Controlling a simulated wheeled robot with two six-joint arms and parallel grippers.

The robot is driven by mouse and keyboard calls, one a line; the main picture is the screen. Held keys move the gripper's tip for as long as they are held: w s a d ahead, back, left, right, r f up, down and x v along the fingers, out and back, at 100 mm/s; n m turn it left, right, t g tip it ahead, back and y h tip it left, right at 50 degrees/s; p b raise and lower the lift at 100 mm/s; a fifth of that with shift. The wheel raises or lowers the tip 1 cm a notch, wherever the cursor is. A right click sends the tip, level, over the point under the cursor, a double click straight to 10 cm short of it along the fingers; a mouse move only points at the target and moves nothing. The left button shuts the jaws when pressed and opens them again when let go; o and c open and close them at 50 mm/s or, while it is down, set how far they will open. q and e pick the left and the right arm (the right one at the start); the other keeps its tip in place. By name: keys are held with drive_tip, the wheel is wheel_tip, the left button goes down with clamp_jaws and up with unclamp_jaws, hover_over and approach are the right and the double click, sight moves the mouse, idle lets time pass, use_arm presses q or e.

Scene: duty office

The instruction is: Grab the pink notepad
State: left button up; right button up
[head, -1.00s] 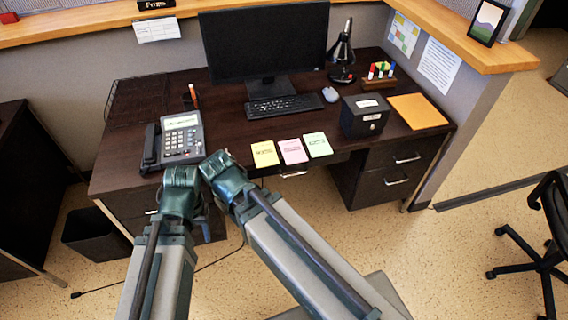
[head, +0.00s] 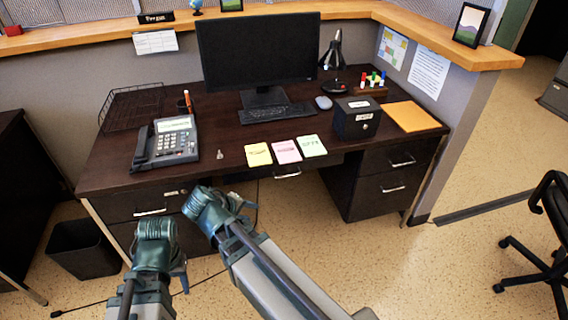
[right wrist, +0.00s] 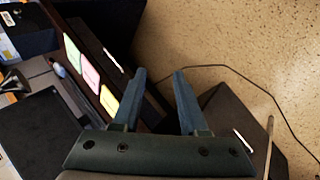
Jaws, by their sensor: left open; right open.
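The pink notepad (head: 286,151) lies flat near the front edge of the desk, between a yellow notepad (head: 258,154) and a green notepad (head: 312,146). It also shows in the right wrist view (right wrist: 90,75), left of the fingers. My right gripper (head: 243,206) is in front of the desk, left of and lower in the picture than the notepads. Its fingers are spread and empty in the right wrist view (right wrist: 160,88). My left gripper (head: 180,274) is lower and further left, partly hidden by its own wrist, open and apart from the notepads.
The desk (head: 215,125) holds a phone (head: 168,142), a keyboard (head: 277,113), a monitor (head: 258,55) and a black box (head: 357,118). A small metal object (head: 220,154) lies left of the notepads. A bin (head: 84,250) stands on the floor.

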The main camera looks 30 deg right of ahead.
drive_tip(key=w+d+f+n+t+h+b, duration=0.1)
drive_tip(key=w+d+f+t+h+b, duration=0.35)
drive_tip(key=d+b, duration=0.5)
drive_tip(key=n+t+h+b, duration=0.2)
drive_tip(key=h+b, duration=0.2)
drive_tip(key=b, duration=0.5)
approach(288, 160)
drive_tip(key=x, duration=0.4)
drive_tip(key=shift+w+d+f, duration=0.1)
drive_tip(key=shift+w+d, duration=0.2)
drive_tip(key=x, duration=0.5)
drive_tip(key=shift+d, duration=0.15)
clamp_jaws()
